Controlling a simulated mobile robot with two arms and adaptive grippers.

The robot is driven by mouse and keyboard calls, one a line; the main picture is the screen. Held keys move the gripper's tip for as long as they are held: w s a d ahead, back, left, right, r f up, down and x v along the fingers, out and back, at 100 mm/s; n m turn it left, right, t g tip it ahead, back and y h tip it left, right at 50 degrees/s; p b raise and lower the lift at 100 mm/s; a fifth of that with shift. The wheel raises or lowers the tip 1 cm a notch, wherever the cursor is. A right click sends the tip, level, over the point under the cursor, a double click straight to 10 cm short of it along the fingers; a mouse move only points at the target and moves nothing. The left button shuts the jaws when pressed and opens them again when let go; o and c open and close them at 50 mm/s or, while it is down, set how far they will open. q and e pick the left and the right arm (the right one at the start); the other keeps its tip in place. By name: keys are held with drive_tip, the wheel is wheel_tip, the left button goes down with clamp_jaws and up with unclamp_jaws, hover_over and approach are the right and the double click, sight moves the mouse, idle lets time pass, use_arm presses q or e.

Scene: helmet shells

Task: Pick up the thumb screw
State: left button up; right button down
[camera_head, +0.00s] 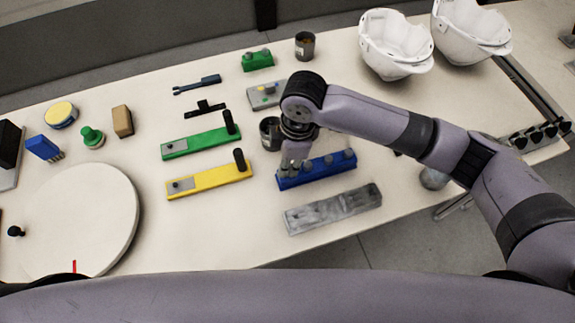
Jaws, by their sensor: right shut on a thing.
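My right gripper (290,166) reaches down over the left end of a blue block (318,177) near the middle of the table. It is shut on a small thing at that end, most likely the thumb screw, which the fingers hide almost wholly. Several grey round knobs (330,163) stand in a row on the same block, to the right of the fingers. I cannot tell whether the held thing is still seated in the block. My left gripper is not in view.
A dark cup (270,134) stands close left of my right gripper. Green (200,144) and yellow (208,181) blocks with black posts lie to the left. A grey metal block (332,209) lies in front. White helmet shells (395,45) stand at the back right.

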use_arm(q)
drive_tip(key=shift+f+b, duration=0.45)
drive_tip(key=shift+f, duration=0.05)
use_arm(e)
wheel_tip(320, 180, up, 18)
use_arm(q)
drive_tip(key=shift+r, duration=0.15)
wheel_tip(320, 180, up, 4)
drive_tip(key=p, duration=0.4)
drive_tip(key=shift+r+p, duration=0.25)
drive_tip(key=shift+p, duration=0.15)
use_arm(e)
wheel_tip(320, 180, up, 3)
drive_tip(key=shift+r, duration=0.1)
